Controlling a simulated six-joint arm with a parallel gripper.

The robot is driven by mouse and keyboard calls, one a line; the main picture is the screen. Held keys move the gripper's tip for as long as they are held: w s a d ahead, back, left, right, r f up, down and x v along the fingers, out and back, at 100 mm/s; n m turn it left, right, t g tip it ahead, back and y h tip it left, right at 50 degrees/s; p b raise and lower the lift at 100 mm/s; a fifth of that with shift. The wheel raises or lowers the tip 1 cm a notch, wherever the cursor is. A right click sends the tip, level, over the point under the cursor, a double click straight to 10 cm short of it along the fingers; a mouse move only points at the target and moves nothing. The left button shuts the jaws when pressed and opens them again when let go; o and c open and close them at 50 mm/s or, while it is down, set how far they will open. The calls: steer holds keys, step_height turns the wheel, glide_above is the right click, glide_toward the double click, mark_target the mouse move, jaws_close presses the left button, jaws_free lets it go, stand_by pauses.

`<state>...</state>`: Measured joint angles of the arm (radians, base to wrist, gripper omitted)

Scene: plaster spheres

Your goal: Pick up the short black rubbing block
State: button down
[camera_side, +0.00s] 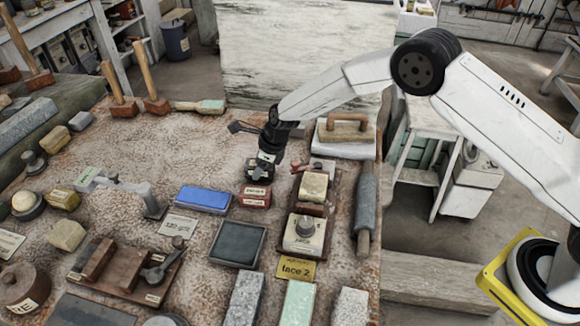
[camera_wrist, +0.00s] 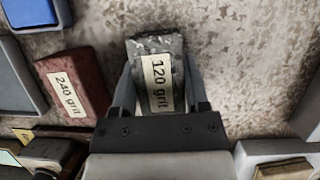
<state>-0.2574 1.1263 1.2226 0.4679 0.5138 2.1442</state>
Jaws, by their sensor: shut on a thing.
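The short black block (camera_wrist: 172,50) has a pale "120 grit" label and sits between the two fingers of my gripper (camera_wrist: 160,85) in the wrist view. The fingers are closed on its long sides. In the side view my gripper (camera_side: 261,162) points down at the far middle of the bench, with the dark block (camera_side: 256,173) at its tips. I cannot tell whether the block touches the bench. The red-brown "240 grit" block (camera_wrist: 73,85) lies just left of it in the wrist view and in front of it in the side view (camera_side: 255,198).
A blue block (camera_side: 203,199) lies to the left. A dark square plate (camera_side: 238,243) is nearer the camera. A wooden stand with pale blocks (camera_side: 304,233) and a grey roller (camera_side: 366,195) are to the right. A wood-handled float (camera_side: 345,130) lies behind right. Bare bench is behind left.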

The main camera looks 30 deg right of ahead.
steer(key=shift+r, duration=0.5)
steer(key=s+d+r, duration=0.3)
steer(key=s+r, duration=0.8)
steer(key=s, duration=0.2)
steer(key=shift+s+d+r, duration=0.25)
steer(key=shift+d, duration=0.1)
steer(key=c, duration=0.7)
jaws_free()
steer(key=shift+c, duration=0.2)
jaws_close()
